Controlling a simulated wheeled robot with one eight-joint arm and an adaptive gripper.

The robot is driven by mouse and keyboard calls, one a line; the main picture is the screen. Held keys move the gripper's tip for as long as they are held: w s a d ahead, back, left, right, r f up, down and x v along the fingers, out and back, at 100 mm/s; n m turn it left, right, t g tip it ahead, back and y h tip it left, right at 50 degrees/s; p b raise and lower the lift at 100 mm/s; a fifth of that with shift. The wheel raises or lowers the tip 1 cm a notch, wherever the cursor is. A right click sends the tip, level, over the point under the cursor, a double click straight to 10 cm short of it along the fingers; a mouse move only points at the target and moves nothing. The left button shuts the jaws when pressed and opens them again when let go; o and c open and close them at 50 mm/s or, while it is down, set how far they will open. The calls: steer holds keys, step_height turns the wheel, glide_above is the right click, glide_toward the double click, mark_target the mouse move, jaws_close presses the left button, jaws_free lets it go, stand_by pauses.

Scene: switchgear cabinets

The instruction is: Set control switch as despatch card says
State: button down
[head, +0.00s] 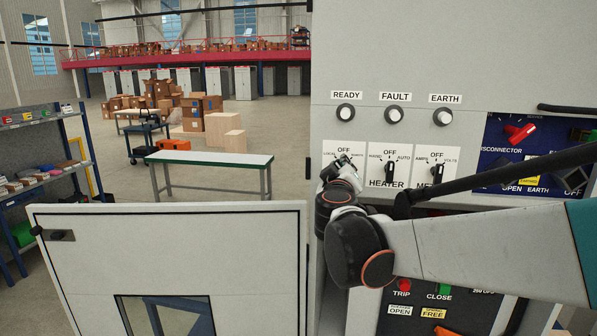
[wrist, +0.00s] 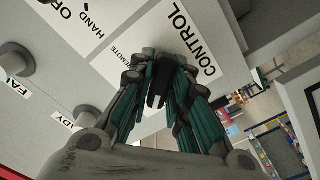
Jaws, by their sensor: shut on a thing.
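The control switch is the leftmost of the three rotary switches on the grey cabinet; its plate (head: 330,150) reads LOCAL, OFF and REMOTE. In the wrist view the CONTROL label (wrist: 193,45) and the word REMOTE show beside the fingers. My gripper (head: 347,166) is at this switch, and its fingers (wrist: 160,75) are shut on the black knob (wrist: 157,90). The fingers hide most of the knob, so I cannot tell which position it points to. No despatch card can be made out.
The heater switch (head: 390,173) and the meter switch (head: 437,174) sit close to the right. READY, FAULT and EARTH lamps (head: 394,115) are above. Trip and close buttons (head: 404,285) are below. An open cabinet door (head: 180,255) stands at left.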

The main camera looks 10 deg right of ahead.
steer(key=shift+s+a+r+n, duration=0.15)
steer(key=shift+s+a+n, duration=0.1)
steer(key=shift+n, duration=0.35)
steer(key=c, duration=1.6)
jaws_free()
steer(key=shift+w, duration=0.1)
steer(key=shift+o, duration=0.2)
steer(key=shift+w+d, duration=0.1)
steer(key=shift+w, duration=0.05)
steer(key=shift+s, duration=0.2)
